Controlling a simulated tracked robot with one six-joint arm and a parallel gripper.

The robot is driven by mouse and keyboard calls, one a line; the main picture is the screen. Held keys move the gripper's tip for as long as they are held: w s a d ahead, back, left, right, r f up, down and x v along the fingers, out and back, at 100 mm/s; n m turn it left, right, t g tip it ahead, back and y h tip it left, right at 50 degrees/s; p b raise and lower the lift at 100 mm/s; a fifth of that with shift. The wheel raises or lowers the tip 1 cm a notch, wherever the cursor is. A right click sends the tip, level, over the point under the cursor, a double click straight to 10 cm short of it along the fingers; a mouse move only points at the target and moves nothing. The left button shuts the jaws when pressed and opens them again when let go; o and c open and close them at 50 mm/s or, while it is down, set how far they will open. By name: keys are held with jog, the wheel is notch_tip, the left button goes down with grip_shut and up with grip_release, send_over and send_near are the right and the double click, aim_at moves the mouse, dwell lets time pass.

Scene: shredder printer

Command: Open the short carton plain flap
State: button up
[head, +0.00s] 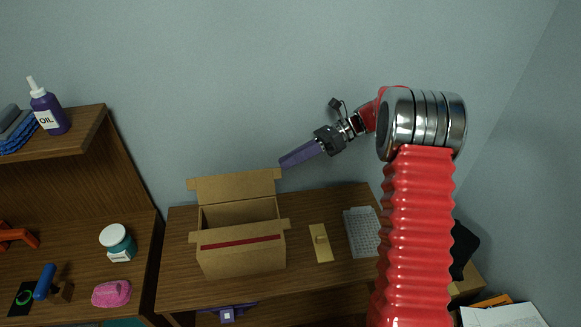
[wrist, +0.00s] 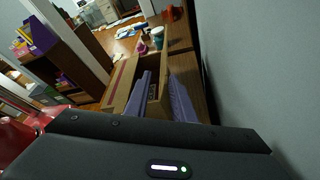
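The open brown carton (head: 242,262) stands on the desk in the head view. Its plain back flap (head: 234,188) stands up, tilted toward the wall. The front flap (head: 240,243) carries a red stripe and lies folded outward. My gripper (head: 283,163) is just right of the plain flap's right end, its purple fingers pointing down-left. In the wrist view the fingers are parted, with brown carton (wrist: 153,86) showing between them. I cannot tell whether that part is the plain flap, or whether the fingers touch it. The red stripe also shows there, left of the fingers.
A brass-coloured plate (head: 321,243) and a pale keyboard-like pad (head: 362,233) lie right of the carton. The wall is close behind. On the left shelves are an oil bottle (head: 48,108), a white-lidded jar (head: 118,242) and a pink sponge-like item (head: 112,293).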

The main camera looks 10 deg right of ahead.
notch_tip(320, 180, up, 6)
jog(key=shift+r, duration=0.25)
dwell(0.5)
notch_tip(320, 180, down, 7)
jog(key=s+d+n+h, duration=0.2)
jog(key=n+h, duration=0.1)
jog(key=n, duration=0.1)
jog(key=s+d+f+n+t+h, duration=0.1)
jog(key=s+d+n+h, duration=0.1)
jog(key=s+n+h, duration=0.4)
jog(key=s+r+n+t+h, duration=0.2)
jog(key=s+r+n, duration=0.3)
jog(key=s, duration=0.6)
jog(key=s+r+n+t+h, duration=0.2)
jog(key=s+r+n+t, duration=0.3)
jog(key=s, duration=0.6)
jog(key=shift+d+r+n+h, duration=0.4)
jog(key=shift+r+n, duration=0.3)
jog(key=shift+r, duration=0.3)
